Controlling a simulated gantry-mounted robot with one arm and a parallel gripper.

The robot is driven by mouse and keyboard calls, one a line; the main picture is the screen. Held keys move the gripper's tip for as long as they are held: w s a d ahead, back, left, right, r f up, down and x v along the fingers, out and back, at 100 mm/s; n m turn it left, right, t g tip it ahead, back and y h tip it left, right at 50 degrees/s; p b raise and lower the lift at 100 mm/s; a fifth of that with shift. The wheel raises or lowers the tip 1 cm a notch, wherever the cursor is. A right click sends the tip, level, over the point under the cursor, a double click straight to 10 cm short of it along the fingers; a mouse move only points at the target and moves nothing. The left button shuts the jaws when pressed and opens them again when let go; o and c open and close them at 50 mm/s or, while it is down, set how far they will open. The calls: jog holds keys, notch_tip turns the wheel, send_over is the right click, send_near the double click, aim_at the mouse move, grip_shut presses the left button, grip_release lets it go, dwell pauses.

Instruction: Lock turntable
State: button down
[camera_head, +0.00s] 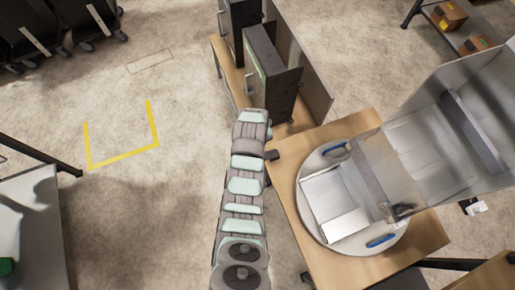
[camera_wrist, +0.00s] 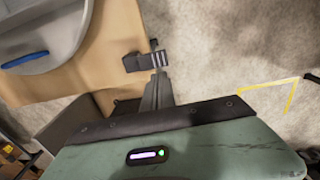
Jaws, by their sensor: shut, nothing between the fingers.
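The turntable (camera_head: 310,168) is a pale round disc with blue handles on a wooden table. A white open tray (camera_head: 335,205) sits on it. Its rim and one blue handle show at upper left in the wrist view (camera_wrist: 70,15). A small dark ridged block (camera_wrist: 147,62), which looks like the lock, sits at the table's edge. It also shows in the head view (camera_head: 271,154), beside my arm. My gripper (camera_wrist: 157,80) is shut and empty, close against the block. I cannot tell whether they touch. My fingertips are hidden in the head view.
Dark dispenser units (camera_head: 272,80) stand behind my arm, with a grey panel (camera_head: 302,65) beside them. A large transparent-looking hood (camera_head: 430,140) overhangs the turntable's right side. Open floor (camera_head: 120,200) with yellow tape lies left.

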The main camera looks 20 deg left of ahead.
jog(key=shift+s+r, duration=0.1)
jog(key=shift+r, duration=2.5)
